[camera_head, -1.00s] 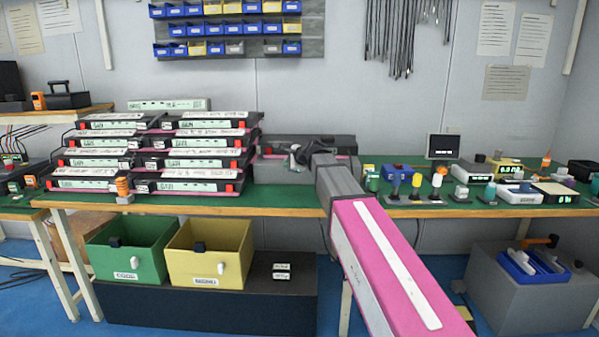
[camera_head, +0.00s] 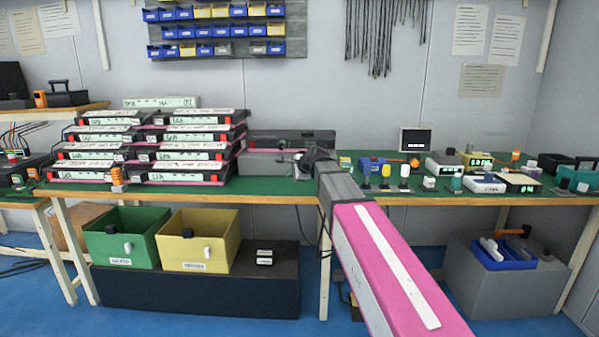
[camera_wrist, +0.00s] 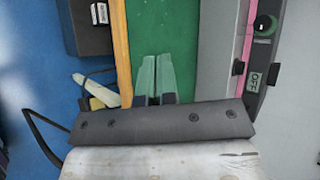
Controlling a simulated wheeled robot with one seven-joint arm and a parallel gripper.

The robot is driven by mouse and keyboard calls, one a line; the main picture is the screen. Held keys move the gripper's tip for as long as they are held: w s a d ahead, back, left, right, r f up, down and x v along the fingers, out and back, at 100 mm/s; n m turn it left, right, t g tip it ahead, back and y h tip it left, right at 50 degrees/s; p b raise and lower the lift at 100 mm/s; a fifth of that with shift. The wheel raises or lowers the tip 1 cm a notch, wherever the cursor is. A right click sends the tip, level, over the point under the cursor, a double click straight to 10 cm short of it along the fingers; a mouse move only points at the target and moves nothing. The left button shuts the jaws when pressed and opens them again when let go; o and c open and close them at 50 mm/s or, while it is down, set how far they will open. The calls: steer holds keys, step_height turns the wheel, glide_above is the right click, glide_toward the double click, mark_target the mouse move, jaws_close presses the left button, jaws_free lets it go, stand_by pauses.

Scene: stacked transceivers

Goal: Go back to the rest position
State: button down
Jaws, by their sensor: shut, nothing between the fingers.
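My gripper (camera_wrist: 155,62) shows in the wrist view as two pale green fingers, shut together with nothing between them. They are over the green table top (camera_wrist: 148,28), beside its wooden front edge (camera_wrist: 122,45). In the head view my pink and grey arm reaches from the bottom right to the table. The dark wrist is near the table's front edge, just right of the stacked units, and the fingers cannot be made out there. The stacked transceivers (camera_head: 150,147) stand on the table at left.
Below the table, a green bin (camera_head: 122,236) and a yellow bin (camera_head: 198,241) sit on a black box (camera_head: 200,291). Small devices (camera_head: 490,160) crowd the table's right side. A grey box with a blue tray (camera_head: 502,256) stands below right. Blue floor is clear in front.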

steer(key=s+d+f+n+g+h, duration=0.25)
steer(key=s+d+f, duration=0.35)
steer(key=f, duration=0.4)
steer(key=s+d+f+n+g+h, duration=0.1)
steer(key=s+d+f+n, duration=0.35)
steer(key=s+f, duration=0.35)
steer(key=s+d+f+n+g+h, duration=0.1)
steer(key=s+d+f+n+g, duration=0.1)
steer(key=s+d+f, duration=0.3)
steer(key=s+d+f+n+g+h, duration=0.2)
steer(key=s+d+f+n, duration=0.2)
steer(key=s+f, duration=0.5)
steer(key=shift+s+d+f+n+g, duration=0.35)
steer(key=shift+s+d+n, duration=0.05)
steer(key=shift+s+d, duration=0.85)
